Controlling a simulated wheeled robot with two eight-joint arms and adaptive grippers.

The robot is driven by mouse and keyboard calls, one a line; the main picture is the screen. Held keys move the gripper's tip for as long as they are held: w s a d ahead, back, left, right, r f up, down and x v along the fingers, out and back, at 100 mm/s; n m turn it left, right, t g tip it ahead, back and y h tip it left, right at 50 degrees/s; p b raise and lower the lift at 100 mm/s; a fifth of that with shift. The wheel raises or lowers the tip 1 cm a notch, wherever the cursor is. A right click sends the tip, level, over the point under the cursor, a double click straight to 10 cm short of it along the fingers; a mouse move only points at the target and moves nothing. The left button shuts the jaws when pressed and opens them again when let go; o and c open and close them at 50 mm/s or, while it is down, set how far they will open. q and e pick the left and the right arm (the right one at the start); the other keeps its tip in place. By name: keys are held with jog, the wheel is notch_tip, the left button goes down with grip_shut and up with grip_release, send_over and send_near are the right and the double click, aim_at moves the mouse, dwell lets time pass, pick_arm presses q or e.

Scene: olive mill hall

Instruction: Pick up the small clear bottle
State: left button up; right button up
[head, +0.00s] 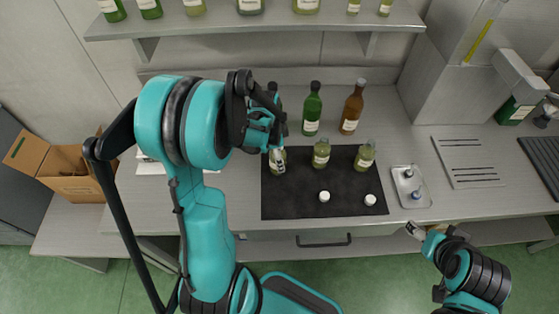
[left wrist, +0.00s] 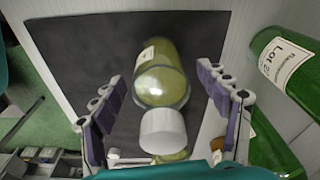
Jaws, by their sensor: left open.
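Three small clear bottles with yellow-green contents and pale labels are on the black mat (head: 290,202) in the head view: a left one (head: 278,155), a middle one (head: 321,154) and a right one (head: 365,156). My left gripper (head: 277,150) is over the left bottle and partly hides it. In the left wrist view, my left gripper (left wrist: 162,88) is open, its fingers on either side of a yellow-green bottle (left wrist: 165,70) with a white cap (left wrist: 160,130) at its near end. My right gripper (head: 415,230) is at the counter's front edge; its jaws are too small to read.
A green bottle (head: 312,108) and a brown bottle (head: 352,108) stand behind the mat. Two white caps (head: 324,196) (head: 370,199) lie on its front part. A metal tray (head: 398,190) is to the right. A shelf with bottles (head: 270,22) overhangs the back. A cardboard box (head: 75,165) is left.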

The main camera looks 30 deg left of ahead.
pick_arm(q)
notch_tip(320, 180, down, 2)
jog(key=shift+w+f, duration=0.1)
jog(key=shift+f, duration=0.05)
jog(key=shift+d, duration=0.1)
jog(key=c, duration=1.6)
jog(key=shift+r, duration=0.2)
